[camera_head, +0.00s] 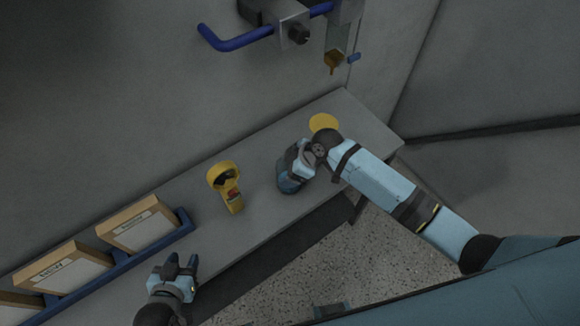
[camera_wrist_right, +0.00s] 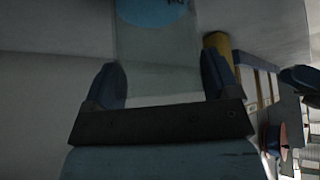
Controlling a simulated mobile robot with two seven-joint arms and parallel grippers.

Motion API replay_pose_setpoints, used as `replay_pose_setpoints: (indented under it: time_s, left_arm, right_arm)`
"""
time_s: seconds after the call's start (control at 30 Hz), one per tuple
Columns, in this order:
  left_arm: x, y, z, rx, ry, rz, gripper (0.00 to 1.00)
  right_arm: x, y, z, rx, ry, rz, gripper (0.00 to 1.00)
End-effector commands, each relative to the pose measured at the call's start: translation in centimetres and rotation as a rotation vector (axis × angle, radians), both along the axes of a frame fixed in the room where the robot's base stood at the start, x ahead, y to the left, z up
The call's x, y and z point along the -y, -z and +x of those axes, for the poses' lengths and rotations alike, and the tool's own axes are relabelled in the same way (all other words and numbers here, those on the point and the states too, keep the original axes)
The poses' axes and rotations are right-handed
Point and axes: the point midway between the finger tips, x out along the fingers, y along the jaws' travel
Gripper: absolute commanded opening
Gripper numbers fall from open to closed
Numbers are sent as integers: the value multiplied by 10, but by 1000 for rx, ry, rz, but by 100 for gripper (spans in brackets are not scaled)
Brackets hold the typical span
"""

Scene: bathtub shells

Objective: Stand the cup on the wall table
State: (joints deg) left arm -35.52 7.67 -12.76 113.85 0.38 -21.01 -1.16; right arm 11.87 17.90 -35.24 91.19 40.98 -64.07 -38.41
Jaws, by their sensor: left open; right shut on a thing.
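The cup (camera_wrist_right: 163,72) looks pale grey-green and somewhat see-through in the right wrist view. It sits between the two dark fingers of my right gripper (camera_wrist_right: 165,88), which is shut on it. In the head view my right gripper (camera_head: 291,182) is over the front part of the grey wall table (camera_head: 258,212) and mostly hides the cup. I cannot tell whether the cup touches the table. A blue round patch (camera_wrist_right: 152,10) shows at the cup's far end. My left gripper (camera_head: 180,266) is open and empty near the table's front edge at lower left.
A yellow handheld device (camera_head: 228,186) stands on the table left of my right gripper. A blue rack (camera_head: 120,265) holds labelled boxes (camera_head: 138,223). A yellow disc (camera_head: 323,122) lies behind my right wrist. A blue pipe (camera_head: 240,42) and brown spout (camera_head: 334,62) are above.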

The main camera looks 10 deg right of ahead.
Motion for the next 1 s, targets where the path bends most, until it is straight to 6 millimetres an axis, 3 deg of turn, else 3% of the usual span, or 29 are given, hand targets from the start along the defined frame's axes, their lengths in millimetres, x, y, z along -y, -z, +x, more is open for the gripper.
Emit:
replay_pose_setpoints:
  time_s: [0.1, 0.13, 0.2, 0.57, 1.0]
  left_arm:
    - [0, 2, 0, 0, 1, -1, 43]
    - [0, 2, 0, 0, 1, -1, 43]
    - [1, 1, 0, 0, 0, -1, 43]
    - [1, 0, 0, 0, 1, -2, 43]
    - [2, 7, 0, -2, 2, -3, 43]
  right_arm:
    - [0, 4, 0, 0, 0, -1, 47]
    - [0, 4, 0, 0, 0, -1, 84]
    - [0, 3, 0, 0, 0, -1, 100]
    - [4, -5, -1, 1, 1, 0, 100]
    - [47, -78, -19, 3, -1, -1, 100]
